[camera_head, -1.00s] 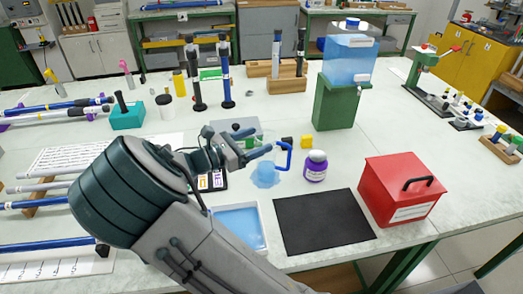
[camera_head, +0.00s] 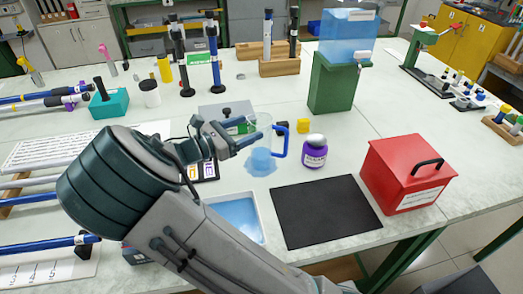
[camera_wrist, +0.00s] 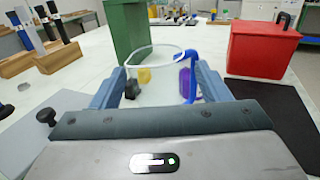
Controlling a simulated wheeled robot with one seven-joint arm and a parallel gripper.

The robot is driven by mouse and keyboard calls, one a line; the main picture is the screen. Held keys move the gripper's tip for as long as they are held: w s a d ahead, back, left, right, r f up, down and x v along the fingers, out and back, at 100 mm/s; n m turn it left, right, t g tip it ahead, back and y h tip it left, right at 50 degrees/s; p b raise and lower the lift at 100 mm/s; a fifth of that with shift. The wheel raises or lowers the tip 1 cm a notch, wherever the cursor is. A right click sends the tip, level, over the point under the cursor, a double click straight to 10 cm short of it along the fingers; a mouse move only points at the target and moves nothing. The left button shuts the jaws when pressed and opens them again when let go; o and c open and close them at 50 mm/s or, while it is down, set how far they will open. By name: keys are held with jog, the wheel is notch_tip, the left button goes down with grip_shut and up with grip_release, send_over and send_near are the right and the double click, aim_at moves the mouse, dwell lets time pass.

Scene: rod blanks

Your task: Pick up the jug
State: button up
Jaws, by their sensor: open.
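The jug (camera_head: 262,153) is clear, with a blue handle (camera_head: 281,150) on its right and bluish liquid low inside. It stands upright on the pale bench, with a light blue patch around its base. My gripper (camera_head: 268,132) is open at the jug's upper part, reaching in from the left. In the wrist view, the jug's clear rim (camera_wrist: 153,57) shows ahead, between my two spread fingers. Its blue handle (camera_wrist: 191,62) is close to the right finger. I cannot tell whether either finger touches the jug.
A purple jar (camera_head: 315,155) and a yellow block (camera_head: 303,125) stand close right of the jug. A dark mat (camera_head: 325,210) and a red box (camera_head: 405,175) lie farther right. A shallow blue-filled tray (camera_head: 236,217) is in front. A water tank on a green stand (camera_head: 332,85) rises behind.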

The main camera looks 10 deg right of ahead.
aim_at(266, 135)
jog(key=w+d+f+b, duration=0.1)
jog(key=d+f, duration=0.1)
jog(key=w+d+f+b, duration=0.1)
jog(key=d+b, duration=0.1)
jog(key=w+d+f+b, duration=0.1)
jog(key=d+f, duration=0.1)
jog(key=d, duration=0.1)
jog(key=shift+w+f, duration=0.1)
jog(key=shift+f, duration=0.2)
jog(key=c, duration=0.9)
